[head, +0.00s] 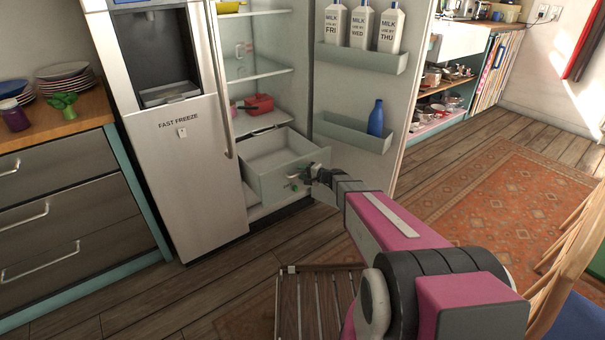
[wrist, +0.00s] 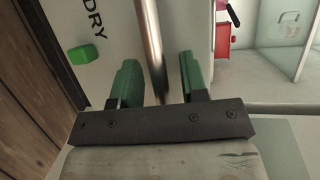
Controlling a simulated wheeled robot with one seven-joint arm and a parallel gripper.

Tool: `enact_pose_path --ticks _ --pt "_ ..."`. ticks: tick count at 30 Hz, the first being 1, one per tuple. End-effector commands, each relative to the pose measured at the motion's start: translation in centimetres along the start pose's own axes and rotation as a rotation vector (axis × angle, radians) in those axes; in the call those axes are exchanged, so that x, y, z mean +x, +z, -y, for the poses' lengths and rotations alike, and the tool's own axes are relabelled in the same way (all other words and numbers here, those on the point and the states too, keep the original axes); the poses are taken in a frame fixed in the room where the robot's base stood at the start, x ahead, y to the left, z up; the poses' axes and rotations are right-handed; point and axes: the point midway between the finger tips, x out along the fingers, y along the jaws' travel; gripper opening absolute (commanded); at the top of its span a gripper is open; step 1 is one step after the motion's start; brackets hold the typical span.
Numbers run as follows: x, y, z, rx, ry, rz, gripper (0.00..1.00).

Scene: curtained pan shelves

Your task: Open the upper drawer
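The upper drawer (head: 275,185) is a pale grey bin low in the open fridge. It stands pulled out part way, and its empty-looking inside shows. My gripper (head: 300,180) is at the drawer's front. In the wrist view, a round metal handle bar (wrist: 150,35) runs between the two green fingers of my gripper (wrist: 158,75). Gaps show on both sides of the bar, so the fingers are open. The white front beside it carries the letters "DRY" and a green block (wrist: 82,55). Exact finger contact is too small to judge in the head view.
The open fridge door (head: 400,100) with milk bottles (head: 361,25) and a blue bottle (head: 376,118) stands right of the drawer. A red pan (head: 259,103) sits on the shelf above. A slatted wooden piece (head: 318,305) is on the floor in front. A chair (head: 575,250) stands at right.

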Motion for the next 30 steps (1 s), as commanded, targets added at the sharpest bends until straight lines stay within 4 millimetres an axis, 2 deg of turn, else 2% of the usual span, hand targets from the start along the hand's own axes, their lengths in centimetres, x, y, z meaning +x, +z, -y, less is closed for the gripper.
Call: enact_pose_path --ticks 7,11,24,30 --pt "-0.1 0.0 0.0 0.000 0.000 -0.001 0.40" --pt "-1.0 0.0 0.0 0.001 0.000 -0.002 0.40" --pt "-8.6 0.1 0.0 0.001 0.000 -0.003 0.40" --pt "-10.5 0.1 0.0 0.001 0.000 -0.001 0.40"
